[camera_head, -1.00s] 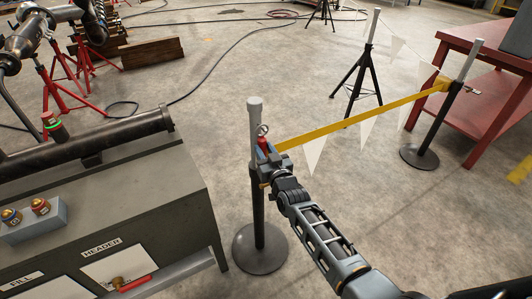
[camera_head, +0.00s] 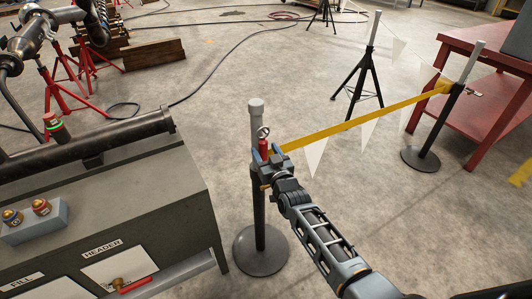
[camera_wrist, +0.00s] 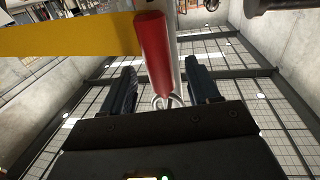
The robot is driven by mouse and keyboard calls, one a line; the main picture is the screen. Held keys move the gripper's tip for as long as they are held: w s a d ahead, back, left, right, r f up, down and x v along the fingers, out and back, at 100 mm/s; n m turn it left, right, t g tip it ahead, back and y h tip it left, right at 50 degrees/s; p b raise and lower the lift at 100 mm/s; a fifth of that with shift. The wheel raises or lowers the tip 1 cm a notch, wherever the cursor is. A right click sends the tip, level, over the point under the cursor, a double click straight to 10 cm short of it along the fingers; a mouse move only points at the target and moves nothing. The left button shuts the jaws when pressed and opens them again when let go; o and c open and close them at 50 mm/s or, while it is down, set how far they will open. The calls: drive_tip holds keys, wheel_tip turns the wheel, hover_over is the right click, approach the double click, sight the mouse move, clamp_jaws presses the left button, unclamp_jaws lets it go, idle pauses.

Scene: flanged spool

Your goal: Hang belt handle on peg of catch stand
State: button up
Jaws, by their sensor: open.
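The catch stand (camera_head: 258,215) is a black post with a grey top and round base. The red belt handle (camera_head: 264,148), with a metal ring on top, is upright beside the grey top; I cannot tell whether it hangs on the peg. A yellow belt (camera_head: 360,121) runs taut from it to another post at the right. My gripper (camera_head: 267,157) is open, its fingers on either side of the handle. In the wrist view the red handle (camera_wrist: 153,52) lies between the spread fingers (camera_wrist: 161,68), with the ring (camera_wrist: 167,101) partly visible below. The peg is not clearly seen.
A dark bench (camera_head: 160,200) with a pipe on it stands close on the left. The post with the belt's far end (camera_head: 433,135) stands beside a red table (camera_head: 498,110). A black tripod stand (camera_head: 360,75) is behind the belt. The floor right of my arm is clear.

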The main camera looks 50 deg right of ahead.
drive_tip(key=v, duration=0.7)
drive_tip(key=shift+s, duration=0.35)
drive_tip(key=shift+a, duration=0.2)
drive_tip(key=s+a+n+y, duration=0.1)
drive_tip(key=s+a+y, duration=0.1)
drive_tip(key=s+a, duration=0.65)
drive_tip(key=s+a+n+y, duration=0.1)
drive_tip(key=s+a+y, duration=0.1)
drive_tip(key=s+a, duration=0.65)
drive_tip(key=s+a+r+n+y, duration=0.1)
drive_tip(key=s+a+r, duration=0.1)
drive_tip(key=s+r, duration=0.6)
drive_tip(key=s+a+r+n+g+y, duration=0.1)
drive_tip(key=s+a+r+n+y, duration=0.1)
drive_tip(key=s+r, duration=0.6)
drive_tip(key=s, duration=0.5)
drive_tip(key=shift+g+y, duration=0.3)
drive_tip(key=shift+a+r, duration=0.1)
drive_tip(key=shift+a, duration=0.05)
